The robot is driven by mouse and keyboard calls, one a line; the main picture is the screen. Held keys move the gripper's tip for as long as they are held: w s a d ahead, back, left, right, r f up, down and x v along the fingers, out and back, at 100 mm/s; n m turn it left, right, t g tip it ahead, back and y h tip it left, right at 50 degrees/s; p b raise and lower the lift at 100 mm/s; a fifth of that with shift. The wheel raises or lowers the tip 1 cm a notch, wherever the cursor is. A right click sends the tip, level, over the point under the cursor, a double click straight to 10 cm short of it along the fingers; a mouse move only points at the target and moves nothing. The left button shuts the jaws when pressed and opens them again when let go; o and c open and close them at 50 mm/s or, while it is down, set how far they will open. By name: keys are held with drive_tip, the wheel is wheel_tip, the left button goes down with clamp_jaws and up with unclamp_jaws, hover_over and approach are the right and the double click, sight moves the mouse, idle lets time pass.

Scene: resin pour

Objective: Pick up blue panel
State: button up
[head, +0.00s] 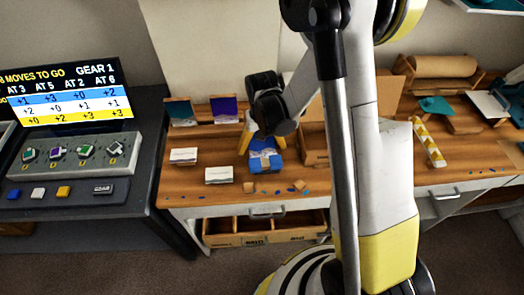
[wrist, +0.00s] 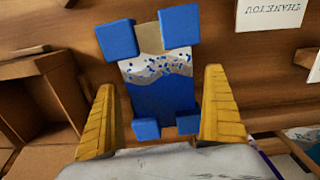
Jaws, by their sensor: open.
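A blue panel (head: 264,161) lies on the wooden workbench (head: 200,194) in the head view. In the wrist view the panel (wrist: 160,97) shows deep blue, a white wavy band with blue specks, and a tan end. Blue blocks (wrist: 181,25) sit at its corners. My gripper (wrist: 159,82) is open, with yellow fingers on either side of the panel and gaps between fingers and panel. In the head view my gripper (head: 260,139) hangs just over the panel's far end, partly hiding it. Whether the fingers reach the panel's height is unclear.
White cards (head: 219,175) lie left of the panel. A blue-and-white piece (head: 181,111) and a purple piece (head: 224,109) stand behind. A wooden box (head: 314,149) stands close on the right. Small blocks and blue bits lie along the front edge. A control console (head: 75,152) is far left.

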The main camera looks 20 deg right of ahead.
drive_tip(key=c, duration=1.1)
drive_tip(key=shift+r, duration=0.1)
